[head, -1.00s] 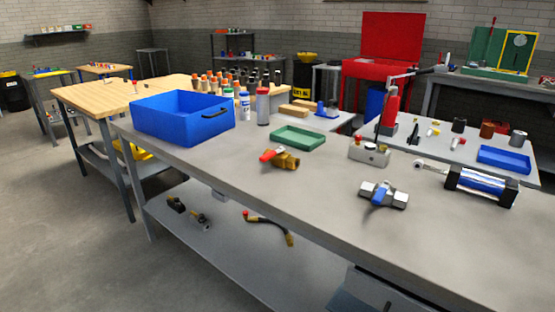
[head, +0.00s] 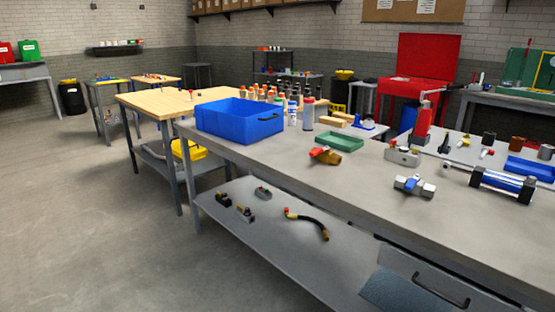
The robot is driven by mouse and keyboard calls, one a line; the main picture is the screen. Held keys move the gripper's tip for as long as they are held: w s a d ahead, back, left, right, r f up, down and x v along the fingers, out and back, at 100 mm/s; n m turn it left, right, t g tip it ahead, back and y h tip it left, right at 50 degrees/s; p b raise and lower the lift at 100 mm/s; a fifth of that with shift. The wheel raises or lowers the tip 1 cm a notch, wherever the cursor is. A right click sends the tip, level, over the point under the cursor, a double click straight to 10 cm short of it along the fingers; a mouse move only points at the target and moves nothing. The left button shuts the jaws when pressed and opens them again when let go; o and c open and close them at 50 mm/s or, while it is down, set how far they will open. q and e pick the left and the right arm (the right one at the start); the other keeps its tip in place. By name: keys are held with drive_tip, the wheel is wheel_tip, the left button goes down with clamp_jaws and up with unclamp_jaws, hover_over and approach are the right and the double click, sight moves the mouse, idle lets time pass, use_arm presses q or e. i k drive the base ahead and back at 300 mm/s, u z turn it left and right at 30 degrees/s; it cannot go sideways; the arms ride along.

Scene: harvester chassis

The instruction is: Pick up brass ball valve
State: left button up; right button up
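The brass ball valve (head: 325,156) lies on the grey workbench top (head: 270,163), near its front edge. It has a brass body and a red handle pointing left. A silver valve with a blue handle (head: 414,187) lies farther right on the same bench. Neither of my grippers shows in the head view.
A blue bin (head: 238,121) stands at the bench's left end. A green tray (head: 339,141) lies behind the brass valve. A hydraulic cylinder (head: 502,185) lies at right. The lower shelf (head: 260,229) holds a hose (head: 308,223) and small fittings. Floor at left is clear.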

sight(328, 157)
drive_tip(key=u, duration=0.95)
drive_tip(key=i, duration=2.5)
drive_tip(key=z, duration=0.65)
